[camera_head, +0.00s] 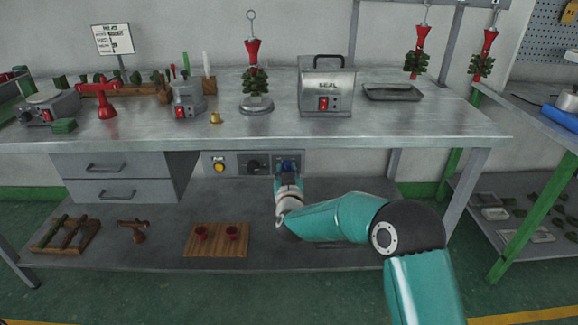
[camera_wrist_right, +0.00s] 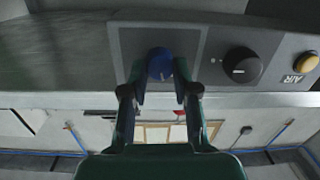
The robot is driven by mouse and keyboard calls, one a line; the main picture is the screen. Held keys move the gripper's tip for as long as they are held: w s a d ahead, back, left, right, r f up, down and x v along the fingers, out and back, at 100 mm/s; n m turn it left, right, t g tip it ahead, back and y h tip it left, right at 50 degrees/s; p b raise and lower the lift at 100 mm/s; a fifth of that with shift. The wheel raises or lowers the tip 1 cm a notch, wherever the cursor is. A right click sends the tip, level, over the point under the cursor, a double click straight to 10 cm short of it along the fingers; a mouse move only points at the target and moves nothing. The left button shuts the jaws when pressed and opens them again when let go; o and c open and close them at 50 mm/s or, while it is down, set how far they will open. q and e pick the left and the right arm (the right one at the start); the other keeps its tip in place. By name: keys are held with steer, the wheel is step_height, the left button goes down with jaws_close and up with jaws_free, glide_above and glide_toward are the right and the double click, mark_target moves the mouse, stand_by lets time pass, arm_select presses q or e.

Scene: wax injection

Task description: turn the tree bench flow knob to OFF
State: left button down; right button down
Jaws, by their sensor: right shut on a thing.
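A blue knob (camera_wrist_right: 160,62) sits on the grey control panel (camera_wrist_right: 215,42) under the bench top. My right gripper (camera_wrist_right: 160,76) is shut on the blue knob, one finger on each side of it. In the head view, the right gripper (camera_head: 287,174) reaches up to the right end of the panel, where the blue knob (camera_head: 288,165) shows only in part. No readable label or pointer mark shows on the blue knob. A black knob (camera_wrist_right: 241,66) with a pale mark sits beside it. My left gripper is not in view.
A yellow button (camera_wrist_right: 306,62) marked AIR is at the panel's other end. The bench top (camera_head: 250,135) holds a SEAL machine (camera_head: 326,88), a red-and-green tree on a stand (camera_head: 255,90) and red tools. Drawers (camera_head: 115,178) lie left of the panel. The lower shelf (camera_head: 130,255) carries wooden racks.

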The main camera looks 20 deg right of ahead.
steer(key=n+p, duration=0.2)
steer(key=n, duration=0.1)
steer(key=shift+s+f, duration=0.1)
steer(key=shift+f, duration=0.25)
steer(key=shift+f+n+p, duration=0.15)
steer(key=shift+n+p, duration=0.45)
steer(key=shift+n, duration=0.5)
steer(key=c, duration=1.2)
jaws_free()
steer(key=o, duration=0.3)
steer(key=shift+o, duration=0.2)
steer(key=shift+r, duration=0.2)
steer(key=shift+a, duration=0.1)
